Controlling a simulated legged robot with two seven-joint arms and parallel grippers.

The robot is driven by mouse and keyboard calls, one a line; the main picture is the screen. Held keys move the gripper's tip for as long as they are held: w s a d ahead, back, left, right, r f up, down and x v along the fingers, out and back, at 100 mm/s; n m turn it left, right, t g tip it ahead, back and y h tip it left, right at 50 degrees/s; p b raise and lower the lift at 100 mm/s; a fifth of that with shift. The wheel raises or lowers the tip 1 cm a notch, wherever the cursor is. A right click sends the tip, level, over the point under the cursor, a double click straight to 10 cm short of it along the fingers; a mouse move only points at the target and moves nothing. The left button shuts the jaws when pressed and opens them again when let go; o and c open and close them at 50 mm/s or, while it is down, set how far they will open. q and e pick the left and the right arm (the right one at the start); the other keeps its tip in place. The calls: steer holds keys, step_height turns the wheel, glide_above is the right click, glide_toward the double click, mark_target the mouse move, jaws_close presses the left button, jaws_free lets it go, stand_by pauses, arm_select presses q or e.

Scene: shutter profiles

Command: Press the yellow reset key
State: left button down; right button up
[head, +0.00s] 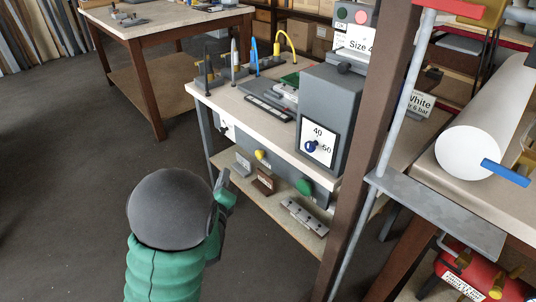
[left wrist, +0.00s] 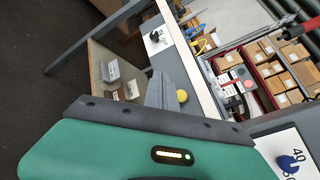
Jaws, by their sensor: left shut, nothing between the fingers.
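The yellow reset key (head: 261,155) is a round yellow knob on the grey front panel under the bench top. In the left wrist view the yellow key (left wrist: 182,96) shows just right of my grey fingers. My left gripper (head: 223,180) is shut and empty. In the head view it is left of the yellow key and a little lower, and looks apart from it. The fingers also show in the left wrist view (left wrist: 156,88). My right gripper is not in view.
A green knob (head: 305,187) is on the same panel, further right. A grey box with a dial (head: 318,143) stands on the bench top (head: 225,100). A lower shelf (head: 235,178) holds small blocks. A brown post (head: 378,150) rises at the right. The floor at left is clear.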

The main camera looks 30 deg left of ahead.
mark_target(260, 154)
arm_select(q)
steer(key=w+d, duration=0.3)
steer(key=w, duration=0.5)
steer(key=shift+d, duration=0.3)
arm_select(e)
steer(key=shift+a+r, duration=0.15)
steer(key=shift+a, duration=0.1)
arm_select(q)
steer(key=shift+a, duration=0.15)
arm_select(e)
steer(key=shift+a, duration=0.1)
arm_select(q)
steer(key=shift+w, duration=0.1)
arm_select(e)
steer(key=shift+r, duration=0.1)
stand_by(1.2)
arm_select(q)
steer(key=shift+w+d+p, duration=0.2)
steer(key=shift+w+p, duration=0.1)
steer(key=shift+p, duration=0.2)
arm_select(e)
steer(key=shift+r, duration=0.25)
